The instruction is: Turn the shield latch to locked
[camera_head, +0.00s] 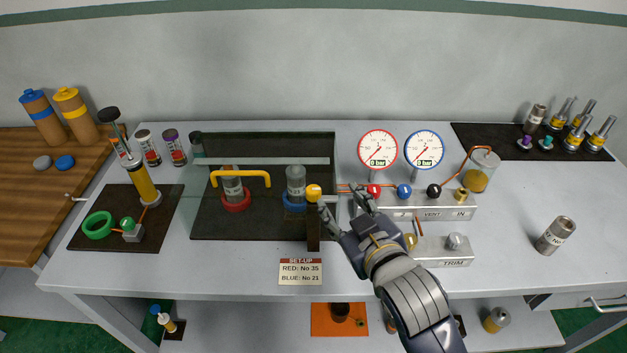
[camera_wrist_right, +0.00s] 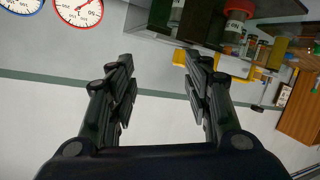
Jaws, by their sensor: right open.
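The latch shows as a yellow-orange knob (camera_head: 314,192) on top of a dark upright post (camera_head: 313,230) at the right front of the shield. The clear shield (camera_head: 265,148) has a yellow bar handle (camera_head: 240,174) and stands over two grey pipes with a red ring (camera_head: 236,201) and a blue ring (camera_head: 294,205). My right gripper (camera_head: 342,206) is open, just right of the knob, with its left finger close to it; I cannot tell whether they touch. In the right wrist view the open fingers (camera_wrist_right: 163,75) have nothing between them, and yellow parts show behind one finger. My left gripper is out of view.
A valve block (camera_head: 430,213) with red, blue and black knobs stands right of my gripper, below two gauges reading 0 bar. A TRIM block (camera_head: 442,258) is close by my right arm. A set-up card (camera_head: 300,271) lies in front. A loose canister (camera_head: 556,235) is at the right.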

